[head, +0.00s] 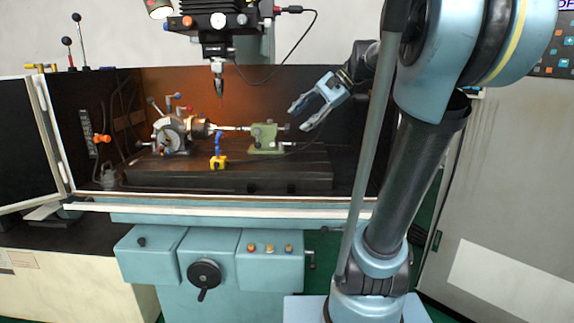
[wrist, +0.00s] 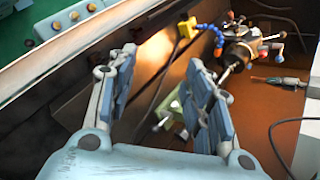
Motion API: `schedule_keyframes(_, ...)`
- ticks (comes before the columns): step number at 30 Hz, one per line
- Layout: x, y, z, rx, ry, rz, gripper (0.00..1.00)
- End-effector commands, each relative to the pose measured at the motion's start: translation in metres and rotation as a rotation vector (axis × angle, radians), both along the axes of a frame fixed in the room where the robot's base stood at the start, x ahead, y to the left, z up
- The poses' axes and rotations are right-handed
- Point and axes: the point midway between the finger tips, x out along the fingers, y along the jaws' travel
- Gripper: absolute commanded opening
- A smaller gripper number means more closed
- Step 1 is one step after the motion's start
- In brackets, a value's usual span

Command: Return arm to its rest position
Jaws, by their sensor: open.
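My gripper (head: 308,107) is open and empty. In the head view it hangs at the right side of the machine's enclosure, above and to the right of the green tailstock (head: 265,138). The indexing chuck (head: 172,135) sits at the left on the dark machine table (head: 230,178), with a thin bar between it and the tailstock. In the wrist view both fingers (wrist: 160,98) are spread, and the chuck (wrist: 238,48) shows beyond them at upper right. The green tailstock (wrist: 172,112) shows between the fingers, partly hidden by the right one.
A spindle head (head: 217,65) hangs over the table. A blue and yellow hose (head: 218,160) stands in front of the bar. The enclosure's front rail (head: 230,200) runs below. A grey cabinet (head: 510,190) stands at the right, an open door (head: 25,145) at the left.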

Motion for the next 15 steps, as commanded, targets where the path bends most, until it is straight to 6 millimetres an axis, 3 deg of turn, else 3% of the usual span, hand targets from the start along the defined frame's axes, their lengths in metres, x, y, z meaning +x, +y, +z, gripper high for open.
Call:
schedule_keyframes(3,-0.036,-0.012,-0.053,-0.131,-0.065,0.062,0.46)
schedule_keyframes(15,-0.139,-0.079,-0.217,-0.578,-0.258,0.339,0.46)
